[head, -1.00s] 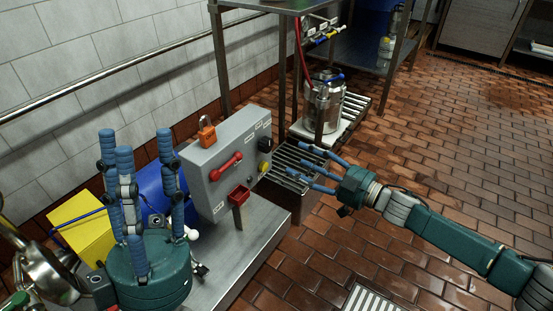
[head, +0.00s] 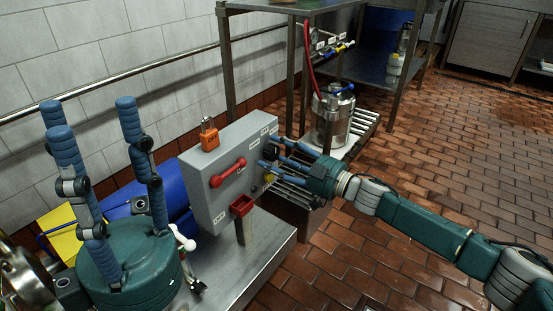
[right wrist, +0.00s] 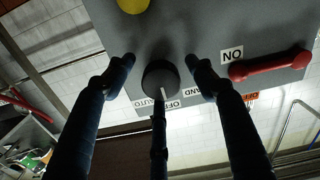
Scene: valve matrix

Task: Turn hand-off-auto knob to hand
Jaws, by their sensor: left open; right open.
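The grey control box (head: 207,200) stands on a steel surface in the head view. In the right wrist view, the black hand-off-auto knob (right wrist: 160,78) is on the panel. Its white pointer line points down toward the OFF label (right wrist: 172,104), with AUTO to the left and HAND (right wrist: 194,92) to the right. My right gripper (head: 271,160) is open at the panel's right part. In its wrist view the fingers (right wrist: 160,80) surround the knob on three sides; I cannot tell whether they touch it. My left gripper (head: 88,108) is open and empty, pointing up.
The panel has a red lever handle (head: 228,172) and a yellow button (right wrist: 132,5). An orange padlock (head: 210,137) sits on the box top. A metal canister (head: 332,118) stands behind the right gripper.

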